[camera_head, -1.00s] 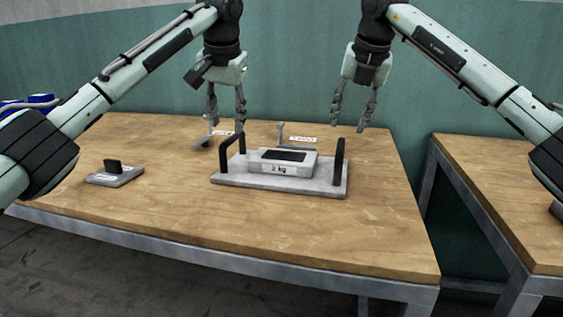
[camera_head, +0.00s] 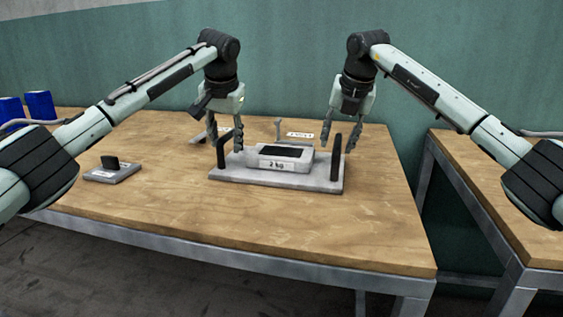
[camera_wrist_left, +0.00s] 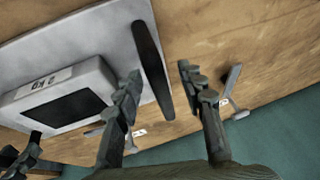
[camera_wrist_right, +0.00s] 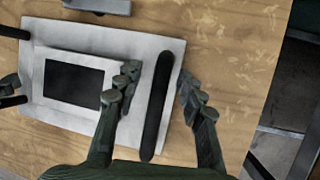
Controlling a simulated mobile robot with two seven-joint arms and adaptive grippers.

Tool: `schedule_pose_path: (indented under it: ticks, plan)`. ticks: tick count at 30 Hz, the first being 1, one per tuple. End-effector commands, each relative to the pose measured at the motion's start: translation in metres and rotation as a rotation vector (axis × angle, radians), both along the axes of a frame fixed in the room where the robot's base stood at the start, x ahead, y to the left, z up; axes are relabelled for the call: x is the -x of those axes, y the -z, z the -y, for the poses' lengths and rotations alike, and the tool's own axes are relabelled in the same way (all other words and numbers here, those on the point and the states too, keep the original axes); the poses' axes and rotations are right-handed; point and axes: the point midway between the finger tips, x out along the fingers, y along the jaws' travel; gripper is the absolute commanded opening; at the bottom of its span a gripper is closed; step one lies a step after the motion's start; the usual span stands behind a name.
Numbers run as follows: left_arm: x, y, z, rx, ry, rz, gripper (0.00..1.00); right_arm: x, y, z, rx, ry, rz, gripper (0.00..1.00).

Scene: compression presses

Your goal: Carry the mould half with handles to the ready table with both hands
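The mould half (camera_head: 275,179) is a flat grey plate with a raised block marked "2 kg" and a dark top. It lies on the wooden table with a black upright handle at each end. My left gripper (camera_head: 229,143) is open above the left handle (camera_head: 222,152); in the left wrist view that handle (camera_wrist_left: 152,70) lies between the spread fingers (camera_wrist_left: 160,85). My right gripper (camera_head: 344,143) is open at the right handle (camera_head: 335,158); in the right wrist view the handle (camera_wrist_right: 157,105) lies between the fingers (camera_wrist_right: 155,85). Neither gripper visibly clasps its handle.
A small grey plate with a black grip (camera_head: 112,170) lies at the left on the table (camera_head: 190,225). Grey brackets with labels (camera_head: 300,134) stand behind the mould half. Blue containers (camera_head: 38,104) are at far left. Another table (camera_head: 480,195) stands right, across a gap.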

Motion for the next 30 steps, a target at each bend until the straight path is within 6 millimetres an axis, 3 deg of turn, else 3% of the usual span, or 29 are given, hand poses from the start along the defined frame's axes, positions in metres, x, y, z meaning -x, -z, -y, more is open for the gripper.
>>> schedule_pose_path:
  ticks: [6,16,30]
  plan:
    - [0.0000,0.0001,0.0003,0.000,0.000,0.000,0.39,-0.0001,0.0000,0.0000,0.000,0.000,0.000,0.39]
    - [0.0001,-0.0002,0.0003,0.000,0.000,0.000,0.00,0.0000,-0.0004,0.0002,0.000,0.000,0.000,0.00]
    - [0.0001,-0.0004,0.0003,0.000,0.000,0.000,0.00,0.0001,-0.0007,0.0003,0.000,0.000,0.001,0.00]
